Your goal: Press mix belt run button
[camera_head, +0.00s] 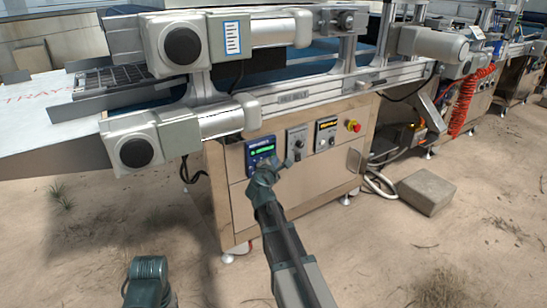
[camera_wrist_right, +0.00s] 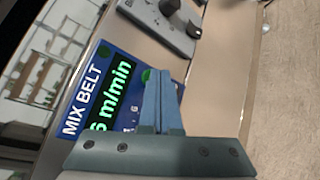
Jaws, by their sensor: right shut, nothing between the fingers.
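The blue mix belt panel (camera_head: 260,150) is on the front of the steel cabinet in the head view, with a lit green display. In the right wrist view the panel (camera_wrist_right: 88,92) reads "MIX BELT" and its display (camera_wrist_right: 112,97) ends in "6 m/min". A green round button (camera_wrist_right: 147,75) shows just beside my fingertips, partly covered by them. My right gripper (camera_wrist_right: 164,76) is shut and empty, its tips over the panel's button area; contact cannot be told. In the head view the right gripper (camera_head: 268,166) is at the panel's lower edge.
A grey knob box (camera_head: 297,143), another control box (camera_head: 327,134) and a red emergency button (camera_head: 354,126) sit right of the panel. Conveyor motors (camera_head: 140,150) overhang the left. A concrete block (camera_head: 426,190) lies on the sandy ground.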

